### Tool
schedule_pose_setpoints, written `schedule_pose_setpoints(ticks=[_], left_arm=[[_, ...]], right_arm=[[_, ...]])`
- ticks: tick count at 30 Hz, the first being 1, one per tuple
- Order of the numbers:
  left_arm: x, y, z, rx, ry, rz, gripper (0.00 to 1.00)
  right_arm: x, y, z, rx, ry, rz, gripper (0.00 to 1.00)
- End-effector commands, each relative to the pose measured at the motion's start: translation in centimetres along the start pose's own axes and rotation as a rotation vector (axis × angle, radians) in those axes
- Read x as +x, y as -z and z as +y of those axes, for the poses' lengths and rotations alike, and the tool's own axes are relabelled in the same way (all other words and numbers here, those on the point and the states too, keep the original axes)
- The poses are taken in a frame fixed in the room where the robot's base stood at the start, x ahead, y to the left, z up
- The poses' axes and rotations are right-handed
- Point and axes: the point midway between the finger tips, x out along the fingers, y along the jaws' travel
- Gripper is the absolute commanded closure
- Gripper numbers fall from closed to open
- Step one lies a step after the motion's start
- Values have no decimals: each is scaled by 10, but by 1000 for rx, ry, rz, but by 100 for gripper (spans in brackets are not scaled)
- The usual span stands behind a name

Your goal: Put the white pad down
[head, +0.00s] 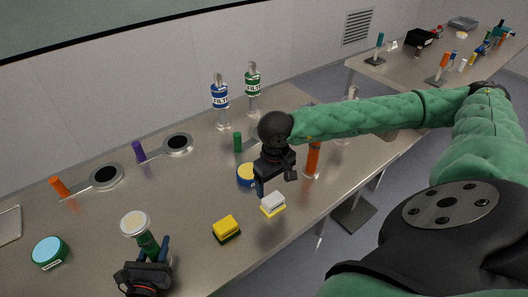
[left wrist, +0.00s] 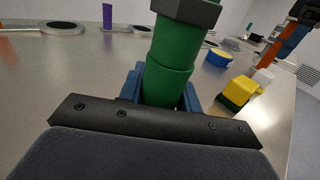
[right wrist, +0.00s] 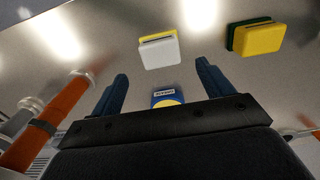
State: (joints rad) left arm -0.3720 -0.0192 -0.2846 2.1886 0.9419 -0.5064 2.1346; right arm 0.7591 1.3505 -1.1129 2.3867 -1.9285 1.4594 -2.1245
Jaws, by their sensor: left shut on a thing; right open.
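The white pad (head: 272,202) has a yellow layer along one side and appears to lie on the steel table. It also shows in the left wrist view (left wrist: 264,76) and in the right wrist view (right wrist: 158,52). My right gripper (head: 275,183) is open and empty, just behind and above the pad, with the pad apart from its fingers. My left gripper (head: 145,272) is shut on a green handle (left wrist: 168,70) with a round cream top (head: 135,223), held upright at the table's front left.
A yellow and green pad (head: 227,228) lies left of the white one. A blue tin with a yellow top (head: 246,175) and an orange cylinder (head: 312,160) stand near my right gripper. A green tin (head: 49,252) is at the far left. Two filter bottles (head: 220,97) stand behind.

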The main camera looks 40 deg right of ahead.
Motion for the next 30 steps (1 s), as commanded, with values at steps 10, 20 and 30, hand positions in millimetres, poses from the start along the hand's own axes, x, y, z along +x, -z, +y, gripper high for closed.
schedule_pose_setpoints(ticks=[10, 20, 30], left_arm=[[0, 0, 0, 0, 0, -1, 100], [0, 0, 0, 0, 0, -1, 100], [0, 0, 0, 0, 0, -1, 100]], right_arm=[[-37, 0, 0, -1, 1, 1, 20], [-39, 0, 0, -1, 0, 0, 20], [-25, -10, -1, -2, 2, -32, 35]])
